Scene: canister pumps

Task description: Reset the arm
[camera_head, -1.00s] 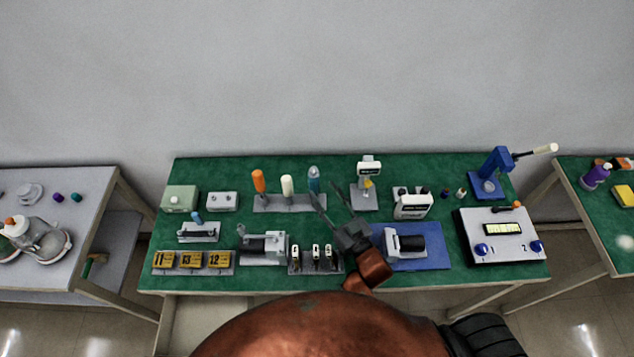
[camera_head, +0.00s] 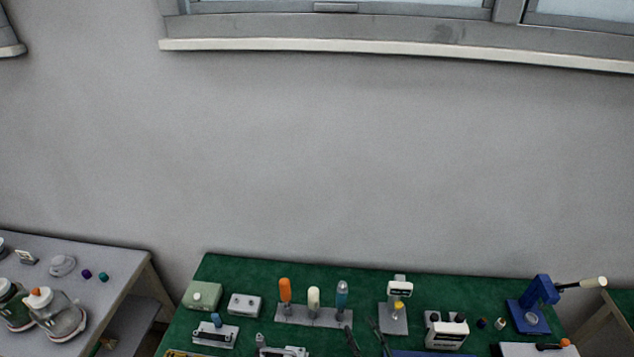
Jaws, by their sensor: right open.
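My right gripper (camera_head: 367,338) shows only as two dark fingertips at the bottom edge of the head view. They are spread apart with nothing between them, in front of the green-topped table's (camera_head: 250,272) tool rack. The rest of that arm is below the picture. My left gripper is not in view.
The rack (camera_head: 321,316) holds an orange, a cream and a blue-handled tool. A small stand (camera_head: 394,318), a white two-knob device (camera_head: 446,331) and a blue lever press (camera_head: 537,306) stand to the right. A grey table (camera_head: 115,262) with jars is at left. A wall and window sill are above.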

